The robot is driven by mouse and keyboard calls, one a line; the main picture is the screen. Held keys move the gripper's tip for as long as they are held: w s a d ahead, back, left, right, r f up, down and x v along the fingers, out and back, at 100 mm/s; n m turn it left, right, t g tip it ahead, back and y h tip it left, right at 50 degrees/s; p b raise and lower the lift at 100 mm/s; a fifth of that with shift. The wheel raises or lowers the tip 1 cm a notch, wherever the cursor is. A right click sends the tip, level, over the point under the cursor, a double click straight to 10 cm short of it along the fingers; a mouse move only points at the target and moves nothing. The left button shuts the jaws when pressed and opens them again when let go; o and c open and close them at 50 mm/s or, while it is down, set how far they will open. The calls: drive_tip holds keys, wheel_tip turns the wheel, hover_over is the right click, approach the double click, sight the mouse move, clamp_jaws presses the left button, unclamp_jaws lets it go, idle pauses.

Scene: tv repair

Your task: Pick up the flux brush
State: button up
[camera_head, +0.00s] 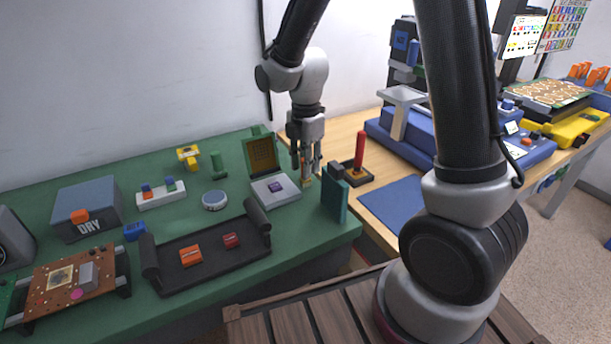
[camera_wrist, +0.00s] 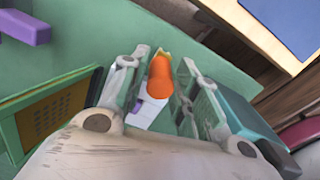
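My gripper (camera_head: 306,172) points down at the back right part of the green bench mat. In the wrist view its two fingers (camera_wrist: 164,60) stand apart on either side of an orange, rounded piece with a yellowish end, which looks like the flux brush (camera_wrist: 160,78). A gap shows between the piece and the fingers, so the gripper looks open around it. A white part (camera_wrist: 147,108) shows below the orange piece; I cannot tell whether it belongs to it. In the head view the fingers mostly hide the brush.
A teal upright block (camera_head: 335,201) stands close at the right, also in the wrist view (camera_wrist: 248,107). A green-framed panel (camera_head: 261,153) stands at the left, beside a white box (camera_head: 275,190) with a purple piece. A red-handled tool (camera_head: 360,150) stands further right.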

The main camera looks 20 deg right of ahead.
clamp_jaws()
drive_tip(key=shift+r, duration=0.1)
wheel_tip(320, 180, up, 10)
drive_tip(key=shift+f, duration=0.1)
idle(0.5)
